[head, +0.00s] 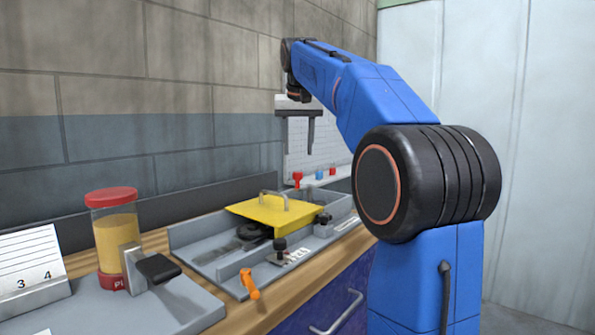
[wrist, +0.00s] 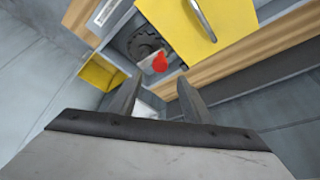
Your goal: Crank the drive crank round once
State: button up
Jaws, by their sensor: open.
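An orange crank handle (head: 249,284), which looks like the drive crank, hangs at the front left edge of the grey tray unit (head: 228,285) on the table. I cannot make it out in the wrist view. My gripper (head: 297,125) is high above the back of the table, to the right of the crank and well apart from it. In the wrist view my gripper (wrist: 157,90) has its two fingers spread, with nothing held between them. A red piece (wrist: 159,62) shows beyond the fingertips, and I cannot tell which part it is.
A yellow lid (head: 272,213) with a bar handle covers part of the tray unit. A black knob (head: 280,246) stands behind the crank. A red-capped jar (head: 117,240) and a black lever (head: 158,268) are at left. The drawer handle (head: 338,313) sticks out below the table edge.

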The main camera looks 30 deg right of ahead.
aim_at(298, 173)
jog(key=x, duration=0.8)
jog(key=shift+w+f, duration=0.1)
jog(key=shift+f, duration=0.25)
grip_shut()
